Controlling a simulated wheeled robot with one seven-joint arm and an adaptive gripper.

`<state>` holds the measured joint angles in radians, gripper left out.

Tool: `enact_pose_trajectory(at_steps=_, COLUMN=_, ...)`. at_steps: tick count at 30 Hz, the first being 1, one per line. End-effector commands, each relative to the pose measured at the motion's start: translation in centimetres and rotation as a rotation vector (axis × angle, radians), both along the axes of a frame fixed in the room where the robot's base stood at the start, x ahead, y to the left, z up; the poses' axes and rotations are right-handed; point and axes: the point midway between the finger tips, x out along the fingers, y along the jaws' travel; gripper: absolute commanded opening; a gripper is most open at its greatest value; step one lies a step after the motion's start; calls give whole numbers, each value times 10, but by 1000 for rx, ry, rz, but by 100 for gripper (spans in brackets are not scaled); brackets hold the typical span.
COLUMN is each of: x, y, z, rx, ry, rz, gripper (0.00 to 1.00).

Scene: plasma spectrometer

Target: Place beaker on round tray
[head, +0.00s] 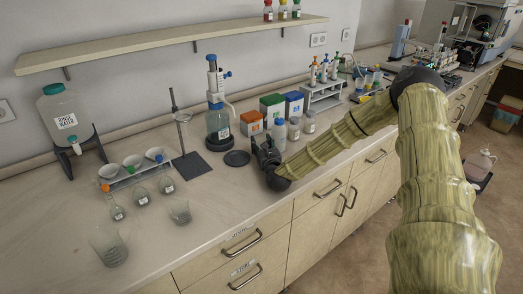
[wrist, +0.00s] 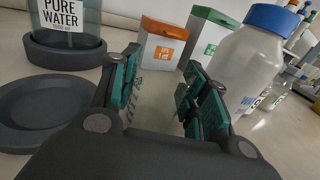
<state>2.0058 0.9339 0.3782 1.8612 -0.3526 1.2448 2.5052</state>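The round tray (head: 237,158) is a dark, empty dish on the bench; it also shows at the left of the wrist view (wrist: 38,112). My gripper (head: 264,152) is just right of the tray in the head view. In the wrist view, its green-padded fingers (wrist: 158,92) stand on both sides of a clear glass beaker (wrist: 150,100) with graduation marks, and they seem to close on its walls. The beaker's lower part is hidden by the gripper, and I cannot make it out in the head view. Two other beakers stand at the front left, a large one (head: 109,247) and a small one (head: 180,212).
The pure water bottle (head: 218,122) stands behind the tray. Orange (head: 250,123), green and blue boxes and blue-capped bottles (head: 280,134) crowd close behind and right of my gripper. A stand (head: 190,165) and flasks (head: 141,196) are left. The front bench is mostly clear.

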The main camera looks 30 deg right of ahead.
Motion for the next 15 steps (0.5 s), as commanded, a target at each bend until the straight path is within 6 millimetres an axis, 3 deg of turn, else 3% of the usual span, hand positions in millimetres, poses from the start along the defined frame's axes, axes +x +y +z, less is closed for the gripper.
enact_pose_trajectory(at_steps=3, x=0, y=0, z=0, rx=0, ry=0, rz=-1, gripper=17)
enact_pose_trajectory(at_steps=15, x=0, y=-1, z=7, rx=2, ry=-3, rz=-1, gripper=17)
